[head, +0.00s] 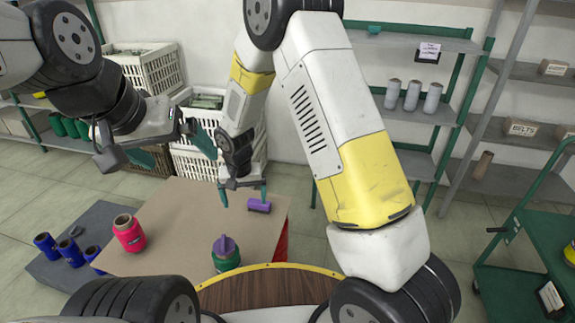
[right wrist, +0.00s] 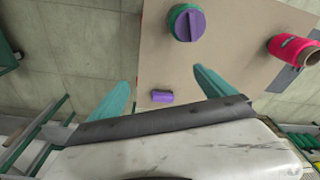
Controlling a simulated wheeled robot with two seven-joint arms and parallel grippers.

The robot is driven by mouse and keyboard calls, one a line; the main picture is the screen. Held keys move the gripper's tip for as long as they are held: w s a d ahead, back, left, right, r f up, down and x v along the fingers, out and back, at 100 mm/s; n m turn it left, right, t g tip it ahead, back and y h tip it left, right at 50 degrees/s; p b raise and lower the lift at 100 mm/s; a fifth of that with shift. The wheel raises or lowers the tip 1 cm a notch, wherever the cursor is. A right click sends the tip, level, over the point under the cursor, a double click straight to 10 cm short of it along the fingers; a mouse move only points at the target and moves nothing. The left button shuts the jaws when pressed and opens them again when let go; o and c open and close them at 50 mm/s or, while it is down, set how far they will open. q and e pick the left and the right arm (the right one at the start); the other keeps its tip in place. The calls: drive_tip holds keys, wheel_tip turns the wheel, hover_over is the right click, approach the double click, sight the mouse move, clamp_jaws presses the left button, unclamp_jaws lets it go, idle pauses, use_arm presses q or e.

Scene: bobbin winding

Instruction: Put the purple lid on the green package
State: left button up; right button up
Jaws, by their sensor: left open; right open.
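The green package (head: 228,264) stands upright near the front edge of the table. The purple lid (head: 224,243), a disc with a raised ridge, is on top of it. In the right wrist view the lid (right wrist: 190,25) covers most of the green package's top (right wrist: 172,15), with green showing at the left. I cannot tell whether it is fully seated. My right gripper (head: 243,194) is open and empty over the back of the table, behind the package and beside a small purple cylinder. My left gripper (head: 200,137) is open and empty, raised at the upper left, away from the package.
The small purple cylinder (head: 259,206) lies on the tan tabletop (head: 180,215). A pink-red spool (head: 129,233) stands at the left. Several blue spools (head: 71,252) are on a grey mat (head: 40,270) beyond the left edge. White crates (head: 150,68) stand behind. The middle tabletop is clear.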

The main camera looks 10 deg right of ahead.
drive_tip(key=d+r, duration=0.3)
drive_tip(key=d, duration=0.4)
drive_tip(key=d+r, duration=0.3)
drive_tip(key=d, duration=0.4)
drive_tip(key=shift+w+d+r, duration=0.2)
drive_tip(key=shift+w+d, duration=0.15)
drive_tip(key=s+d+r+t+y, duration=0.1)
drive_tip(key=s+d+r+t, duration=0.1)
drive_tip(key=s+r, duration=0.8)
drive_tip(key=s+d+r+t+y, duration=0.1)
drive_tip(key=s+d+r+t, duration=0.1)
drive_tip(key=s+r, duration=0.9)
wheel_tip(320, 180, up, 3)
drive_tip(key=shift+d+r, duration=0.15)
drive_tip(key=shift+d, duration=0.6)
